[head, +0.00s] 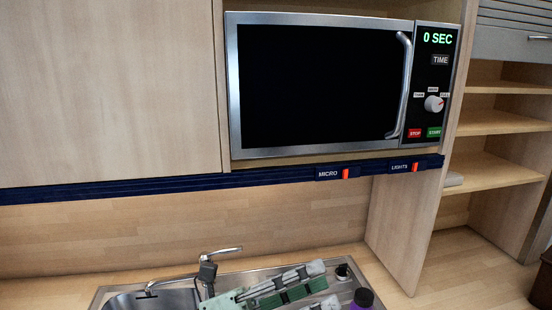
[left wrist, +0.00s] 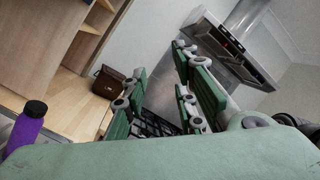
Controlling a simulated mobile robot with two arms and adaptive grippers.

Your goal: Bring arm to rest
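My left gripper (head: 316,284) is low in the head view, in front of the sink unit, with its green and grey fingers pointing right. In the left wrist view its two fingers (left wrist: 160,90) stand apart with a clear gap, and nothing is held between them. Part of the gripper is cut off by the bottom edge of the head view. My right gripper is not seen in either view.
A microwave (head: 315,85) reading 0 SEC sits shut above a dark blue rail (head: 230,180). A tap (head: 180,278) and a purple bottle (head: 362,299) are close to the left gripper. Open shelves (head: 500,122) stand right. The wrist view shows a cooker hood (left wrist: 232,48) and brown bag (left wrist: 108,82).

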